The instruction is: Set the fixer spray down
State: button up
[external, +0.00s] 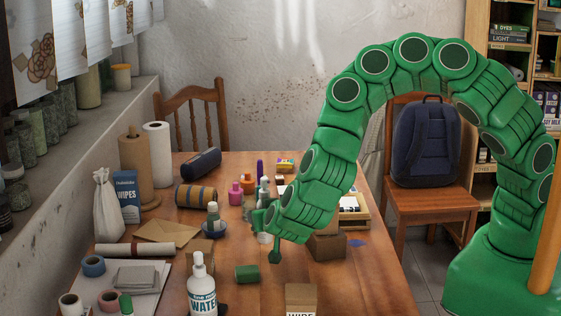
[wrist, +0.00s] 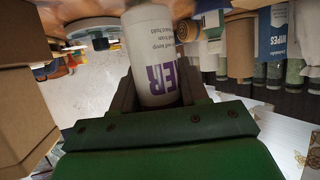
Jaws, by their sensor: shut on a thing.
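The fixer spray is a white bottle with purple lettering, seen in the wrist view (wrist: 152,50). My gripper (external: 267,236) is shut on it, with one jaw on each side of its body. In the external view my gripper is over the middle of the wooden table (external: 365,295), and only a small whitish part of the bottle (external: 264,238) shows between the jaws. The rest of the bottle is hidden by my gripper. I cannot tell whether its base touches the table.
The table's right front is bare.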

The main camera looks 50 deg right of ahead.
jog(key=shift+f, duration=1.85)
jog(key=shift+f, duration=0.2)
jog(key=o, duration=1.1)
jog(key=shift+r, duration=0.2)
jog(key=v, duration=1.2)
